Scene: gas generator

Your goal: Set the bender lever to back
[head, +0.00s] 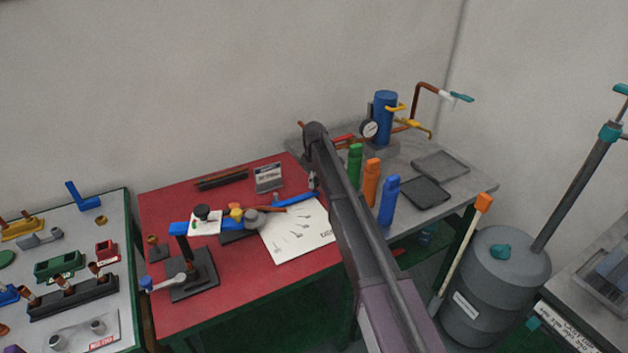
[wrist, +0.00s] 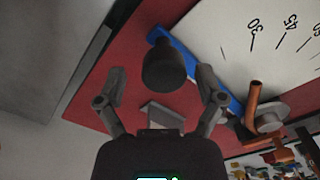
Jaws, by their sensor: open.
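The bender stands on the red table, with a black stand (head: 193,268) and a grey round part (head: 254,217). Its blue lever (head: 292,201) reaches right towards my arm, along the edge of the angle sheet (head: 300,236). In the wrist view the blue lever (wrist: 205,72) runs diagonally, and a dark cylindrical knob (wrist: 163,67) appears at its far end. My gripper (wrist: 160,75) is open, its fingers spread on either side of the knob. I cannot tell whether they touch it.
A grey side table (head: 440,150) holds green, orange and blue bottles (head: 388,200) close to my arm. A small sign (head: 268,177) stands behind the lever. A grey board (head: 75,235) with parts is at left. A grey tank (head: 495,285) stands on the right.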

